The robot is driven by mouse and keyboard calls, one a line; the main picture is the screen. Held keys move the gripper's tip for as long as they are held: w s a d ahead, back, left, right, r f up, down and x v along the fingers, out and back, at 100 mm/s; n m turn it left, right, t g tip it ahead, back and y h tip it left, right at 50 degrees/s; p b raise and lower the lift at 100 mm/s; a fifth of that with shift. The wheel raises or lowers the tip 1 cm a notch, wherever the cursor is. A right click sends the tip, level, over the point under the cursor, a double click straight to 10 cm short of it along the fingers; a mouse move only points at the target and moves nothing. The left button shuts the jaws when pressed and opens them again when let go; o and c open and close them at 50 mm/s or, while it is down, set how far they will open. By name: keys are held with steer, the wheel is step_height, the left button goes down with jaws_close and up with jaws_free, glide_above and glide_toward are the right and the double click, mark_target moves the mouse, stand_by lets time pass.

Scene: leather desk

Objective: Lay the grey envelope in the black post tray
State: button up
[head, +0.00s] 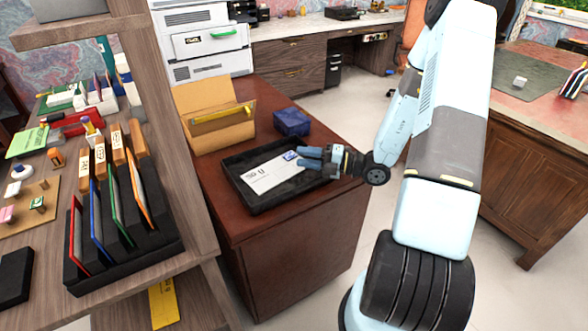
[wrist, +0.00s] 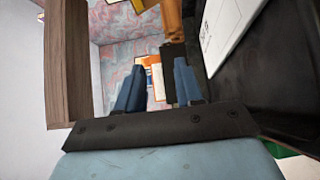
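The black post tray (head: 258,205) stands on the reddish-brown desk, left of my arm. The grey envelope (head: 266,177), pale with dark print and a blue stamp, lies inside the tray. My gripper (head: 300,158) is at the tray's right end, close to the envelope's stamped end. In the wrist view, the two blue fingers of my gripper (wrist: 159,85) stand apart with nothing between them. The envelope (wrist: 228,32) and the dark tray (wrist: 262,75) lie to the right of the fingers there. The envelope appears apart from the fingers.
A blue box (head: 292,122) and an open tan folder (head: 215,115) stand behind the tray. A wooden shelf unit (head: 205,240) with a black file rack (head: 130,250) and small items is at the left. A strip of bare desk (head: 215,205) lies left of the tray.

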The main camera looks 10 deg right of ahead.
steer(key=s+v, duration=0.1)
steer(key=v, duration=0.7)
steer(key=shift+n+g, duration=0.3)
steer(key=shift+g, duration=0.1)
steer(key=shift+s+r+y, duration=0.1)
steer(key=shift+y, duration=0.2)
steer(key=s+a+r+n+g+h, duration=0.45)
steer(key=r+n, duration=0.25)
steer(key=n, duration=0.4)
steer(key=s+a+r+n+g+h, duration=0.3)
steer(key=s+r+n+g, duration=0.25)
steer(key=n, duration=0.55)
steer(key=s+d+r+n+t+h, duration=0.1)
steer(key=s+r+n+t+h, duration=0.3)
steer(key=r+n, duration=0.4)
steer(key=s+d+r+n+t+h, duration=0.2)
steer(key=s+r+n+t+h, duration=0.2)
steer(key=r+n, duration=0.4)
steer(key=shift+s+r+n+h, duration=0.25)
steer(key=shift+s+n+h, duration=0.35)
steer(key=shift+n, duration=0.8)
steer(key=shift+d, duration=0.15)
